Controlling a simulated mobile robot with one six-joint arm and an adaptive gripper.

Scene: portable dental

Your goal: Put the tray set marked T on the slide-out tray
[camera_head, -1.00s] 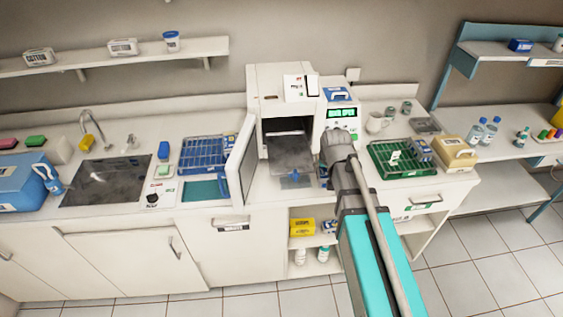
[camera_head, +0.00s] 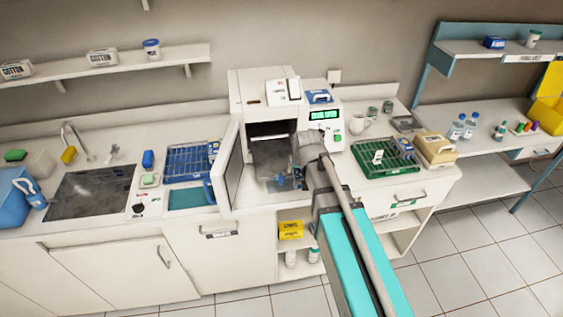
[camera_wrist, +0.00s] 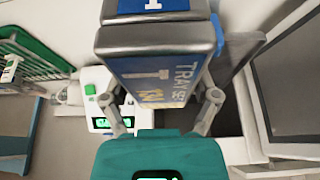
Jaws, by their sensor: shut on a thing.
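My gripper (camera_wrist: 165,105) is shut on the tray set marked T (camera_wrist: 155,75), a grey block with a blue label reading TRAY SET. A blue face with a white letter shows at the top of the wrist view. The slide-out tray (camera_head: 272,158) is a dark grey plate extending from the open front of the white machine (camera_head: 262,92). In the head view my arm covers most of my gripper, and small blue parts show near the tray's front end. I cannot tell whether the tray set touches the tray.
The machine's open door (camera_head: 228,165) stands left of the tray, and also at the right of the wrist view (camera_wrist: 290,80). The lit control panel (camera_head: 325,128) is on the right. A green rack (camera_head: 383,158) and tan box (camera_head: 436,150) stand farther right, a blue rack (camera_head: 190,162) left.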

